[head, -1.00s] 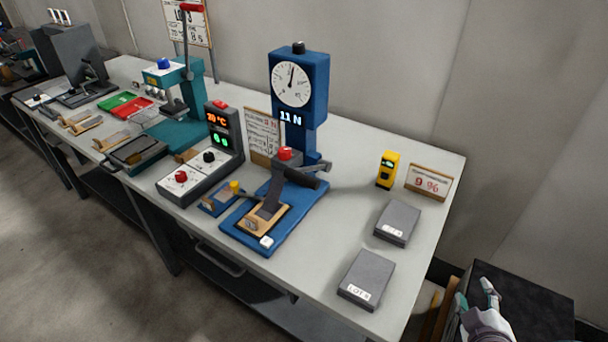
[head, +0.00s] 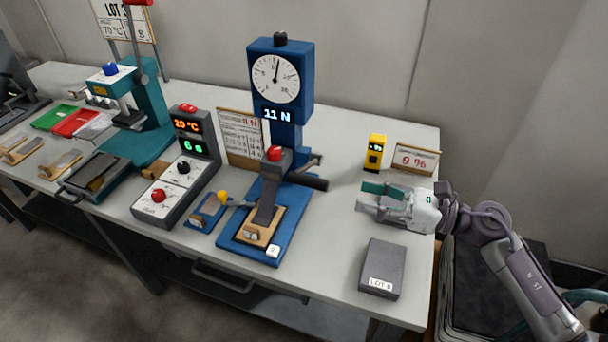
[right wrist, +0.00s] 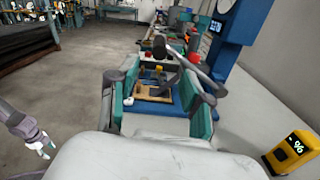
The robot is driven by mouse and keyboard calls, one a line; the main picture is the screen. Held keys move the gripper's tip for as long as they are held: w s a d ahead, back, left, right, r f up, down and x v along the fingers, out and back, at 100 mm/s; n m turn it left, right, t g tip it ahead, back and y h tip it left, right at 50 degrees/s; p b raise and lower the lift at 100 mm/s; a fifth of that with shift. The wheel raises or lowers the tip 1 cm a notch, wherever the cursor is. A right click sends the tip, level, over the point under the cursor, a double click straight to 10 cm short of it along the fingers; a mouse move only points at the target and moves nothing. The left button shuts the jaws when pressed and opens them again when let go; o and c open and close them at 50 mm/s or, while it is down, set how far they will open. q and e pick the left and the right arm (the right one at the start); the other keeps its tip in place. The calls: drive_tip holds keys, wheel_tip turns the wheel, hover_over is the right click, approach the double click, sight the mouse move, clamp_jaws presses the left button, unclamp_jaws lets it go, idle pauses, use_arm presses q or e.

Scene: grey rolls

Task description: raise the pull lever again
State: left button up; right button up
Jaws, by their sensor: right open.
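The blue pull tester (head: 281,85) stands mid-table with a round dial and an "11 N" readout. Its pull lever (head: 308,181) has a dark grip that sticks out low on the right of the column, towards my right gripper. In the right wrist view the lever (right wrist: 160,48) shows beyond the fingers, dark-tipped on a grey rod. My right gripper (head: 362,197) is open and empty above the table, to the right of the lever and apart from it. In the right wrist view a small part of my left gripper (right wrist: 42,146) shows at the left edge; its jaws are unclear.
A grey LOT block (head: 382,268) lies in front of my right gripper; another is hidden behind it. A control box (head: 178,180) and teal press (head: 145,110) are left of the tester.

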sight(295, 177)
drive_tip(key=x, duration=0.2)
drive_tip(key=p+x, duration=0.1)
drive_tip(key=x, duration=0.1)
drive_tip(key=shift+r, duration=0.4)
drive_tip(key=p+x, duration=0.2)
drive_tip(key=x, duration=0.4)
drive_tip(key=shift+w+a+f, duration=0.1)
drive_tip(key=shift+a+f, duration=0.1)
drive_tip(key=shift+a, duration=0.1)
drive_tip(key=shift+w+a+f+p, duration=0.15)
drive_tip(key=shift+a+p, duration=0.2)
drive_tip(key=shift+a, duration=0.4)
drive_tip(key=shift+c, duration=0.2)
drive_tip(key=c, duration=0.8)
use_arm(q)
drive_tip(key=r, duration=0.4)
drive_tip(key=shift+s+d+r, duration=0.1)
drive_tip(key=shift+s+d, duration=0.1)
drive_tip(key=shift+d, duration=0.2)
use_arm(e)
clamp_jaws()
